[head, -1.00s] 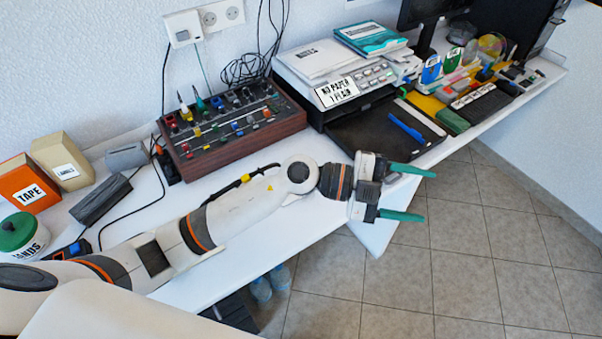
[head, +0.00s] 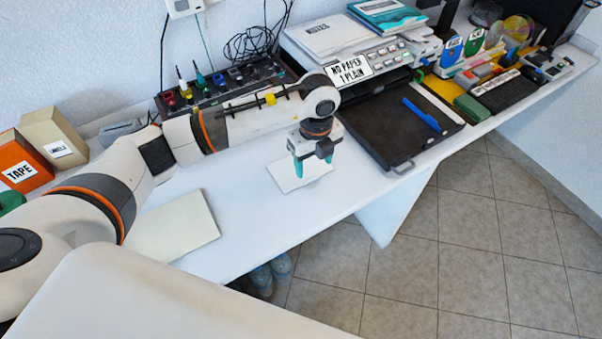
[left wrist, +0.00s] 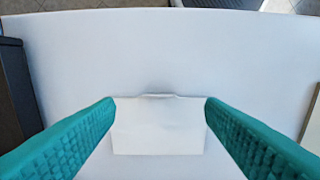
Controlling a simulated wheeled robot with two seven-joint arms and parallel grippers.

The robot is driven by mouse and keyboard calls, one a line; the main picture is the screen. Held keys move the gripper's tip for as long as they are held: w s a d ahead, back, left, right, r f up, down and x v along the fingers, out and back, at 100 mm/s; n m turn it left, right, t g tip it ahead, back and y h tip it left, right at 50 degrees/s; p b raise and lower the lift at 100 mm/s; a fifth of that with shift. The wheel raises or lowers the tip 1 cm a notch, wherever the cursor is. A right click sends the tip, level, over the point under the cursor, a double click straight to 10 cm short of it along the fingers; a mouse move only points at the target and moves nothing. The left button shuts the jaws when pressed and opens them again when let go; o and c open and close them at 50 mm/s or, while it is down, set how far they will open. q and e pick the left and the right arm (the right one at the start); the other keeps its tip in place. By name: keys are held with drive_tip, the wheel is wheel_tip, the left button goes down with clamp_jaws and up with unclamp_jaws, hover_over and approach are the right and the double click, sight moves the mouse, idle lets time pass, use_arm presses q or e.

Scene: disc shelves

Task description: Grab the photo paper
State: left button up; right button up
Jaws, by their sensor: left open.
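The photo paper (head: 290,184) looks like a small white sheet lying flat on the white desk in the head view. It also shows in the left wrist view (left wrist: 158,132), with a small raised edge along its far side. My left gripper (head: 312,166) points down above the sheet, with its green fingers open. My right gripper is not in view.
A black paper tray (head: 385,130) with a blue pen (head: 421,114) juts from the printer on the right. A mixer-like box (head: 215,85) stands behind my arm. A cream sheet (head: 175,228) lies at the left front. The desk's front middle is clear.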

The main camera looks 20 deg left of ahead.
sight(313, 179)
use_arm(q)
drive_tip(key=f+b, duration=0.1)
drive_tip(key=f, duration=0.1)
drive_tip(key=f+b, duration=0.4)
drive_tip(key=f, duration=0.1)
drive_tip(key=shift+w+a, duration=0.1)
drive_tip(key=shift+w, duration=0.15)
drive_tip(key=shift+r, duration=0.1)
drive_tip(key=c, duration=1.1)
